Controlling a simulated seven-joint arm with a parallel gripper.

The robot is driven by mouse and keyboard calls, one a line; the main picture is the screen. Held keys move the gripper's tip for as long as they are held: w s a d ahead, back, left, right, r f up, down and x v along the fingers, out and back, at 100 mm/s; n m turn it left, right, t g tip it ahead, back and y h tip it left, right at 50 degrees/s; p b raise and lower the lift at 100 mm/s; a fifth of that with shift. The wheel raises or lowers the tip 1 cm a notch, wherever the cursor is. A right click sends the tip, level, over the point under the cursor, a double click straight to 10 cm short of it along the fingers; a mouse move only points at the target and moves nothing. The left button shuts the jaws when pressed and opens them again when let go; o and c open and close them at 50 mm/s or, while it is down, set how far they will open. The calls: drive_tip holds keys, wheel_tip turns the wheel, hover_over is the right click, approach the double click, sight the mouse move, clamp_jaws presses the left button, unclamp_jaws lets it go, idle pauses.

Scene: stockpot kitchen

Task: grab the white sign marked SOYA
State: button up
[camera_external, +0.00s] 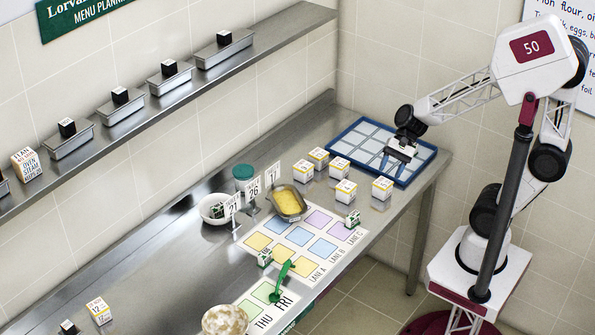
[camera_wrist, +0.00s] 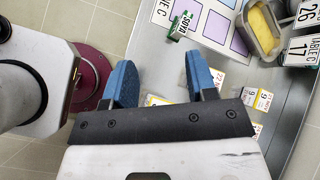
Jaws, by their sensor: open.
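The small white sign marked SOYA (camera_wrist: 183,24), with green on it, shows near the top of the wrist view beside the edge of the coloured mat. In the external view, the small white and green sign (camera_external: 352,218) stands at the mat's right corner. My gripper (camera_external: 396,162) is open and empty over the front part of the blue tray, apart from the sign and up and right of it in the picture. Its two blue fingers (camera_wrist: 160,76) are spread wide in the wrist view, with the sign beyond their tips.
The blue gridded tray (camera_external: 429,160) lies at the table's right end. Several white and yellow boxes (camera_external: 345,192) stand between tray and mat. A dish of yellow food (camera_external: 288,201) and number signs (camera_external: 253,188) stand behind the mat (camera_external: 303,258).

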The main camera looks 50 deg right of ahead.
drive_tip(key=w+a+f+m+t+y, duration=0.1)
drive_tip(key=w+a+f+m+y, duration=0.2)
drive_tip(key=m, duration=0.5)
drive_tip(key=shift+w+a+f+t+y, duration=0.5)
drive_tip(key=shift+w+a, duration=0.5)
drive_tip(key=shift+a, duration=0.55)
approach(354, 213)
drive_tip(key=x, duration=0.3)
drive_tip(key=shift+a+f, duration=0.2)
drive_tip(key=shift+a, duration=0.15)
drive_tip(key=shift+x, duration=0.95)
drive_tip(key=shift+a, duration=0.1)
drive_tip(key=shift+x, duration=2.4)
